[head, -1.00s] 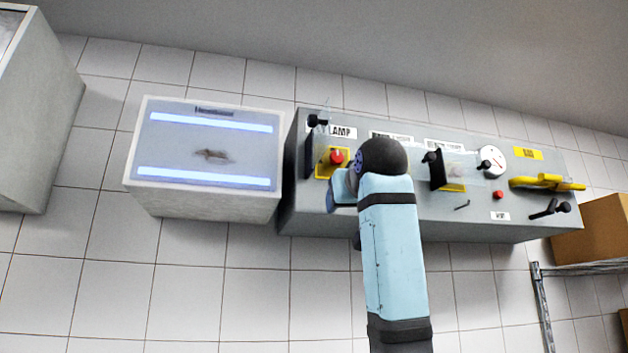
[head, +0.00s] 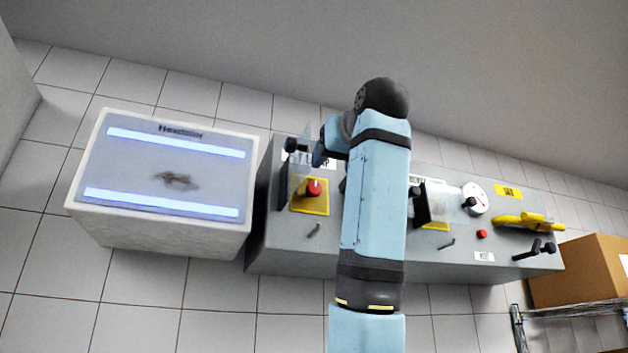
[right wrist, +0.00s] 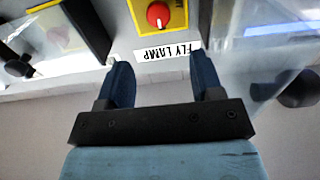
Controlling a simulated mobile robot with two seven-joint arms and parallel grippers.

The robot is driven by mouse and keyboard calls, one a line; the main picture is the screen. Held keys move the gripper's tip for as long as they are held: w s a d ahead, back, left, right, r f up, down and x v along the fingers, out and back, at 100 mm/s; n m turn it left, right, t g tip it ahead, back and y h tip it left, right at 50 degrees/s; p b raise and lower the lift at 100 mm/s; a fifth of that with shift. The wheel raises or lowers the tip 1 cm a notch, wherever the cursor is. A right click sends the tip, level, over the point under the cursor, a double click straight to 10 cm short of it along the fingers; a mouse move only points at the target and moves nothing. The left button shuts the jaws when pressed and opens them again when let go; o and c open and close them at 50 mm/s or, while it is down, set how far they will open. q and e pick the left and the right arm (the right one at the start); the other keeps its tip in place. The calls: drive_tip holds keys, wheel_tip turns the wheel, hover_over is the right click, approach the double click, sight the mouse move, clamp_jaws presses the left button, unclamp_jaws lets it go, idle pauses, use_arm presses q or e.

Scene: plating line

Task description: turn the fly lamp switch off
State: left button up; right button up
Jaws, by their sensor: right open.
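The fly lamp switch is a red knob (head: 314,188) on a yellow plate (head: 310,203) at the left end of the grey console. The knob also shows at the top of the right wrist view (right wrist: 158,13), with a pale mark on it. The "FLY LAMP" label (right wrist: 167,52) sits beside the plate, upside down there. My right gripper (right wrist: 162,68) is open and empty, its fingers either side of the label and apart from the knob. In the head view the gripper (head: 322,152) is partly hidden by my arm. The fly lamp (head: 175,174) has two lit blue-white tubes. My left gripper is out of view.
A clear cover (head: 298,165) on a black hinge stands by the knob. Another covered yellow switch (head: 436,205), a dial (head: 474,199), a red button (head: 482,234) and a yellow handle (head: 525,221) lie right. A cardboard box (head: 580,270) stands beyond the console.

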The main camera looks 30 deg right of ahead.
sight(316, 186)
drive_tip(key=p+x, duration=0.1)
drive_tip(key=x, duration=0.3)
drive_tip(key=p+x, duration=0.1)
drive_tip(key=x, duration=0.4)
drive_tip(key=shift+w+f+p, duration=0.2)
drive_tip(key=shift+f+p, duration=0.05)
drive_tip(key=shift+p, duration=0.05)
drive_tip(key=shift+w+d+r+p, duration=0.1)
drive_tip(key=shift+w+d+p, duration=0.15)
drive_tip(key=shift+w, duration=0.6)
drive_tip(key=shift+w+d, duration=0.1)
drive_tip(key=shift+w, duration=0.2)
drive_tip(key=shift+s, duration=0.15)
drive_tip(key=c, duration=0.9)
